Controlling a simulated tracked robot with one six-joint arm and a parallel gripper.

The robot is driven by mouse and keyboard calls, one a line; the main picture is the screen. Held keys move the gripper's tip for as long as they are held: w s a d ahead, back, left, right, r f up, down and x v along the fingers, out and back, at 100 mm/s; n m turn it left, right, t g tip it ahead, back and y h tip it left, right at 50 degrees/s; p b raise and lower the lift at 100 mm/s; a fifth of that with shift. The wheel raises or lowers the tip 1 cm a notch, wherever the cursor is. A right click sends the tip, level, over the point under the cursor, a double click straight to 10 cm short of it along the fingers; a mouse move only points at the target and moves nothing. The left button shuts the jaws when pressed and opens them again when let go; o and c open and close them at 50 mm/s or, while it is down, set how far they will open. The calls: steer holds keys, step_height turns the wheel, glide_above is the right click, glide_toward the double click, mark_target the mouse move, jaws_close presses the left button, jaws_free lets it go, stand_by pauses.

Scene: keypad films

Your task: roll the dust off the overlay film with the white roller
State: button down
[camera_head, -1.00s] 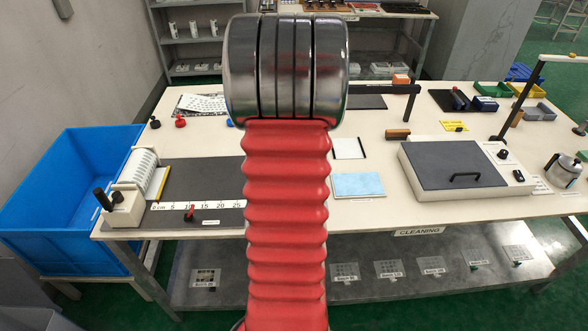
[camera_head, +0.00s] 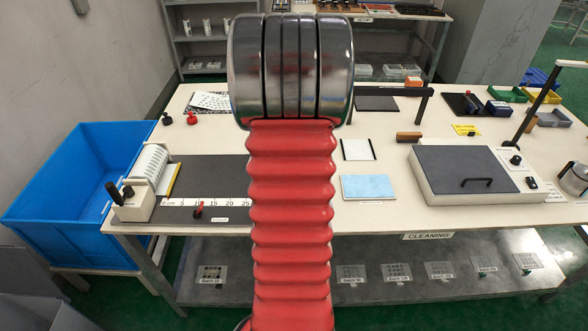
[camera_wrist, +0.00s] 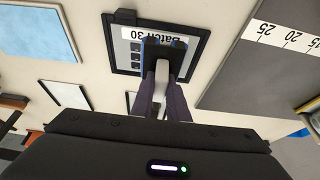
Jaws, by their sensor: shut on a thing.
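In the wrist view, a film labelled Batch 30 (camera_wrist: 133,57) lies in a dark frame (camera_wrist: 113,46) on the pale tabletop. My gripper (camera_wrist: 163,72) reaches over its near edge. Its fingers are shut on a pale, narrow thing, seemingly the white roller (camera_wrist: 162,73), with a dark, wide part at its far end. I cannot tell whether it touches the film. The fingers hide part of the film, and no dust can be made out. In the head view, my red arm hides the gripper and the framed film.
A dark mat with a centimetre scale (camera_head: 215,180) lies left, with a white roll (camera_head: 150,168) at its end. A blue cloth pad (camera_head: 368,187), a white pad (camera_head: 357,149) and a grey-lidded box (camera_head: 465,170) stand right of the arm. A blue bin (camera_head: 40,205) stands left.

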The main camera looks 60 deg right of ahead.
steer(key=shift+w+a+r, duration=0.1)
steer(key=shift+w+a, duration=0.2)
steer(key=shift+w, duration=0.25)
steer(key=shift+w+a, duration=0.25)
steer(key=shift+w, duration=0.4)
steer(key=shift+w+a, duration=0.25)
steer(key=shift+w, duration=0.05)
step_height(320, 180, up, 7)
stand_by(0.8)
stand_by(0.5)
